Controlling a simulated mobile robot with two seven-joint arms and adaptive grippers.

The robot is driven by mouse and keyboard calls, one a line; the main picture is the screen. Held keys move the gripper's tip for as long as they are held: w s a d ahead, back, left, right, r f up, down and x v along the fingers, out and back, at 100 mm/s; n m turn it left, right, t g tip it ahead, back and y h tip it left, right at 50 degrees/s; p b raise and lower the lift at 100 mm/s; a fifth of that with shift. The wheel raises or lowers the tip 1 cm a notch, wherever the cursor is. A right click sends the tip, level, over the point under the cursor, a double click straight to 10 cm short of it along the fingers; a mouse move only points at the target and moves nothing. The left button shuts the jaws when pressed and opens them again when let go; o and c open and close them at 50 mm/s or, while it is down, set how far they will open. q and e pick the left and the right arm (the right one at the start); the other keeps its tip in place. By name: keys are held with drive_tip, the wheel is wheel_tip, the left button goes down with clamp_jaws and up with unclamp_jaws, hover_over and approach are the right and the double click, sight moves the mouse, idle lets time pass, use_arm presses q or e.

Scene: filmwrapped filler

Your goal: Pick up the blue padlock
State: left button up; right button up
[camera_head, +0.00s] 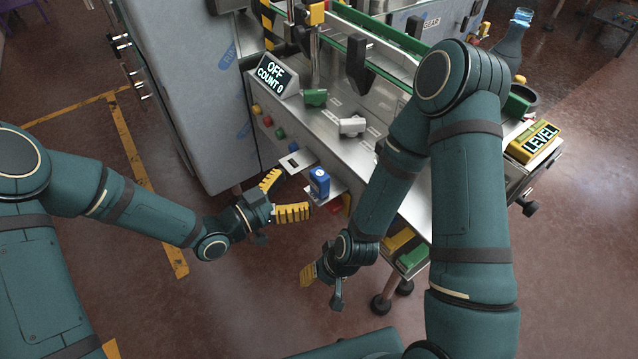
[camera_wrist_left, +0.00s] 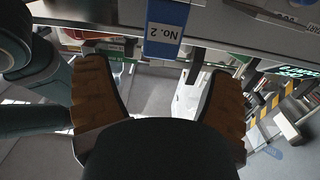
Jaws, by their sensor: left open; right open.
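The blue padlock (camera_head: 319,182) stands on a small pale ledge at the front of the machine in the head view. A blue block marked "No. 2" (camera_wrist_left: 163,30), which looks like the padlock, shows upside down at the top of the left wrist view. My left gripper (camera_head: 283,196) is open and empty, just left of the padlock and apart from it. Its two fingers (camera_wrist_left: 160,78) are spread wide in the wrist view, with the blue block beyond the gap between them. My right gripper (camera_head: 322,287) is lower, open, under the machine's front edge, partly hidden by its wrist.
The steel machine top (camera_head: 330,125) holds a green block (camera_head: 315,97) and a grey-white block (camera_head: 352,126). A display reading "OFF COUNT 0" (camera_head: 271,76) stands at its left end. A yellow "LEVEL" box (camera_head: 534,141) sits at right. The floor (camera_head: 240,300) below my left arm is clear.

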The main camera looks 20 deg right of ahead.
sight(314, 178)
use_arm(q)
drive_tip(key=shift+r+b+x, duration=0.2)
drive_tip(key=shift+b+x, duration=0.2)
drive_tip(key=shift+x, duration=3.2)
drive_tip(key=c, duration=1.4)
